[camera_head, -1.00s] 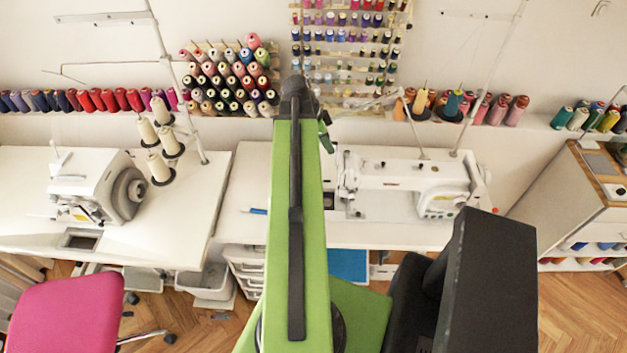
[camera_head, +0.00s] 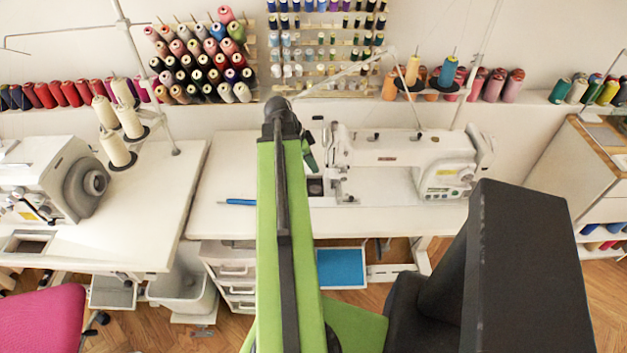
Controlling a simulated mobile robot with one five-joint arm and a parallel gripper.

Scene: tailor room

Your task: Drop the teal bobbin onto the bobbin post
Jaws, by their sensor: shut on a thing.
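The end of my green arm (camera_head: 277,118) reaches over the white sewing table, left of the white sewing machine (camera_head: 405,150). A dark green piece of my arm shows just right of its end. My gripper's fingers are hidden behind the arm, so nothing between them shows. I cannot make out a small teal bobbin or the bobbin post. A teal thread cone (camera_head: 447,71) stands on the thread stand behind the machine, beside an orange cone (camera_head: 412,70). I cannot tell whether it has to do with the bobbin.
A blue pen-like item (camera_head: 237,202) lies on the bare table (camera_head: 222,180) left of my arm. Another machine (camera_head: 55,180) and cream cones (camera_head: 115,150) stand on the left table. Thread racks (camera_head: 203,65) hang behind. A pink chair (camera_head: 40,320) is at lower left.

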